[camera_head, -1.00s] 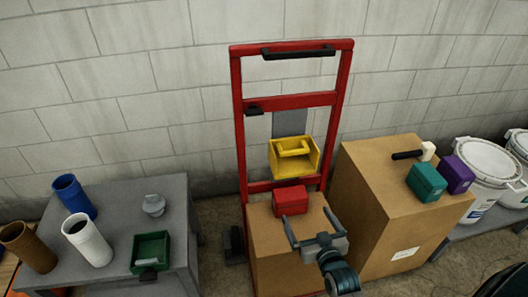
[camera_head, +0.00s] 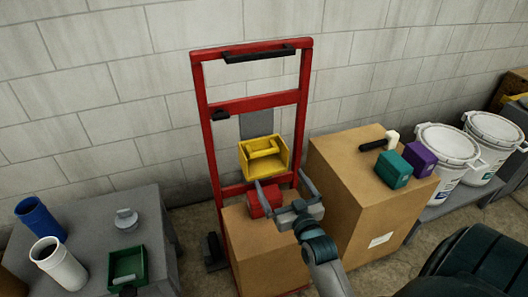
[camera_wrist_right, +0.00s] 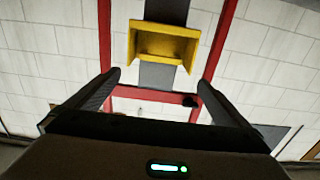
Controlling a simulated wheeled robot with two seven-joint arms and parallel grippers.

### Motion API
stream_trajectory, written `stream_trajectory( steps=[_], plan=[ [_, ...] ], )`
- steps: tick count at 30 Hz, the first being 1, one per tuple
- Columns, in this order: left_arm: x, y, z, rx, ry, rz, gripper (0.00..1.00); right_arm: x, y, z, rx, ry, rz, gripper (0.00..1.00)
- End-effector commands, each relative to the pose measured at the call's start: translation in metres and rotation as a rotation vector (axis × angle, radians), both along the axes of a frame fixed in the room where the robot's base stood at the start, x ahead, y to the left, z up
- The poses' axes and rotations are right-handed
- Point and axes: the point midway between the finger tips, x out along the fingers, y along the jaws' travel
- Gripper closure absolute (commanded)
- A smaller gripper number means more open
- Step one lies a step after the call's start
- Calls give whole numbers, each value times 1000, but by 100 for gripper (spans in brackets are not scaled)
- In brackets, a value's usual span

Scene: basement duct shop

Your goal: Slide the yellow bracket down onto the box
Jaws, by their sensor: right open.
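The yellow bracket (camera_head: 264,157) is an open-fronted, tray-like piece on the grey upright strip (camera_head: 257,124) of a red hand truck. A cardboard box (camera_head: 262,258) stands low on the hand truck, below the bracket with a gap between. A small red box (camera_head: 254,204) sits on it, partly hidden by my gripper. My right gripper (camera_head: 281,178) is open and empty, its fingertips near the bracket's lower edge. In the right wrist view the bracket (camera_wrist_right: 163,45) is beyond and above the open fingers (camera_wrist_right: 158,77), seemingly apart from them. My left gripper is not in view.
The red hand truck frame (camera_head: 203,120) rises on both sides of the bracket. A taller cardboard box (camera_head: 350,200) stands right, holding a teal box (camera_head: 393,168), a purple box (camera_head: 420,160) and a hammer-like tool (camera_head: 380,142). A grey table (camera_head: 100,225) with cups stands left.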

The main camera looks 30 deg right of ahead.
Motion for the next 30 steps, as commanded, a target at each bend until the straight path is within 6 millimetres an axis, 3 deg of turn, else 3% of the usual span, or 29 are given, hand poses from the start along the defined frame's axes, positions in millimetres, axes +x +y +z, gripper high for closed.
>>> stream_trajectory(
  steps=[14, 21, 30],
  plan=[
    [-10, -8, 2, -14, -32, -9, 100, 80, -20, 2, -1, -1, 0, 0],
    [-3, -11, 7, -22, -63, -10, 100, 120, -29, 1, 1, 0, 0, 0],
    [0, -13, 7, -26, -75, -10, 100, 147, -35, 0, -1, 0, 0, 0]
  ],
)
